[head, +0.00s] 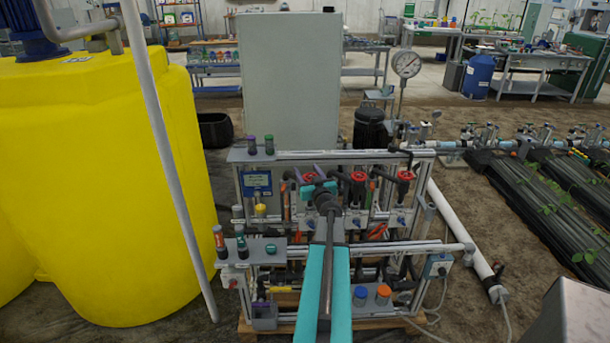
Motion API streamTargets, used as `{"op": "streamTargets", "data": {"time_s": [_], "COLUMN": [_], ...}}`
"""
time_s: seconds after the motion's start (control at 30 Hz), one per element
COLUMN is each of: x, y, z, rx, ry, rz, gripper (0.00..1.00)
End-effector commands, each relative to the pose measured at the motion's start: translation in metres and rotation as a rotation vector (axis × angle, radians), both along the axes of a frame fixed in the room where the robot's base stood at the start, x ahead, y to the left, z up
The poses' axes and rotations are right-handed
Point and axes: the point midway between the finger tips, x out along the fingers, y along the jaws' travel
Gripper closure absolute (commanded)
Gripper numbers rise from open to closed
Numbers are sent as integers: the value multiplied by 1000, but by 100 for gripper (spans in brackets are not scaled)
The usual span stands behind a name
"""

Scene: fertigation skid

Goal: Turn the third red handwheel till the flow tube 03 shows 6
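Three red handwheels show in a row along the upper rail of the skid: a left one (309,178), a middle one (358,176) and a right one (405,175). Upright flow tubes stand below them, partly hidden by my arm and pipes. Their numbers and readings are too small to make out. My arm reaches from the bottom middle up to the skid. My gripper (318,188) is in front of the left handwheel and overlaps it in the picture. I cannot tell if they touch, or if the fingers are open or shut.
A large yellow tank (105,180) stands left, with a grey pipe (170,165) slanting before it. A grey cabinet (290,80) and a pressure gauge (406,64) are behind the skid. Orange pliers (377,232) and colored-capped bottles (383,294) are on the skid. Planted rows lie right.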

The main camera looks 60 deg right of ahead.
Motion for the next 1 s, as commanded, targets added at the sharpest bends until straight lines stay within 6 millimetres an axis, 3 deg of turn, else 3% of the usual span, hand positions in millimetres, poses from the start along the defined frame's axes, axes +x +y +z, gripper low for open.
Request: {"op": "streamTargets", "data": {"time_s": [0.07,0.57,1.0], "x": [0,-3,-32], "y": [0,4,27], "z": [0,0,-1], "rx": [0,-1,0], "ry": [0,1,0], "rz": [0,2,1], "gripper": [34,34,34]}}
